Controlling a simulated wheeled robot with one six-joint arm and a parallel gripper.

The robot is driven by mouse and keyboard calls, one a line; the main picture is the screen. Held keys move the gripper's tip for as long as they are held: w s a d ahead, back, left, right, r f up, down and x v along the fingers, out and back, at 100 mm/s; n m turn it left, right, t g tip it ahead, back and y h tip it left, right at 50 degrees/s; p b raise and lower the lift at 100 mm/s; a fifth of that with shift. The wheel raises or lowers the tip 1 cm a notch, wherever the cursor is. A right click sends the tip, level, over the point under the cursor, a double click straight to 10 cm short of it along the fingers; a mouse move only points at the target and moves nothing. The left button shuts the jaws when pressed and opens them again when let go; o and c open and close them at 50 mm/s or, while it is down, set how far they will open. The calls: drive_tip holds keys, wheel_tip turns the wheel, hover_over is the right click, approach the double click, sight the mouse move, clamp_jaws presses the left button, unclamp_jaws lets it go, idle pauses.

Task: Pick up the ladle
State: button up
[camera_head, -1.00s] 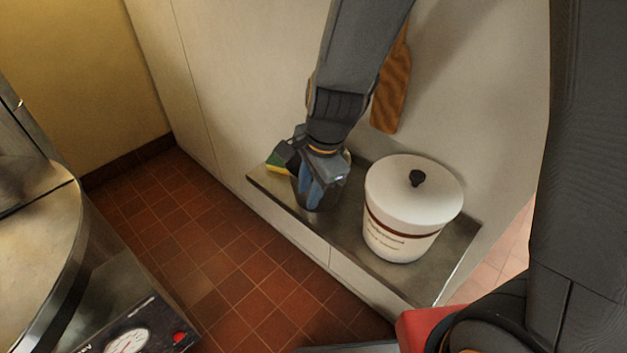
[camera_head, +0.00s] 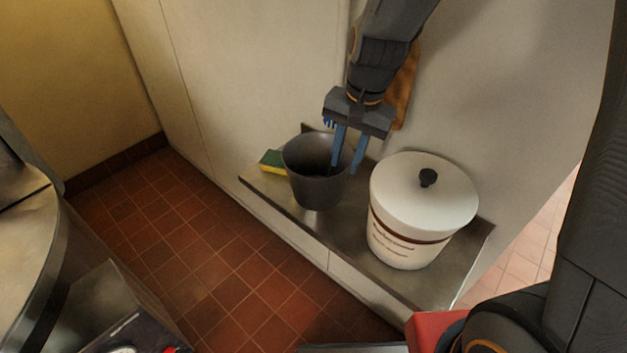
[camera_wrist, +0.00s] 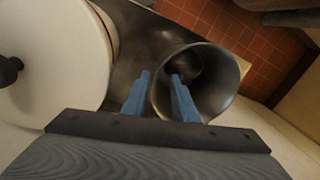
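No ladle shows clearly in either view. A dark grey metal bucket (camera_head: 312,188) stands upright on the shelf, and it also shows in the wrist view (camera_wrist: 228,75). Inside it is a dark round shape (camera_wrist: 186,68); I cannot tell whether this is the bucket's bottom or a ladle's bowl. Contact cannot be told.
A white lidded tub (camera_head: 408,235) stands on the metal shelf (camera_head: 345,240), right of the bucket. A yellow-green sponge (camera_head: 271,161) lies to the left. A wooden paddle (camera_head: 402,95) is against the wall behind my arm. Tiled floor (camera_head: 215,245) lies in front.

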drive_tip(key=shift+w+f+p, duration=0.1)
drive_tip(key=shift+f+p, duration=0.9)
drive_tip(key=shift+f, duration=2.6)
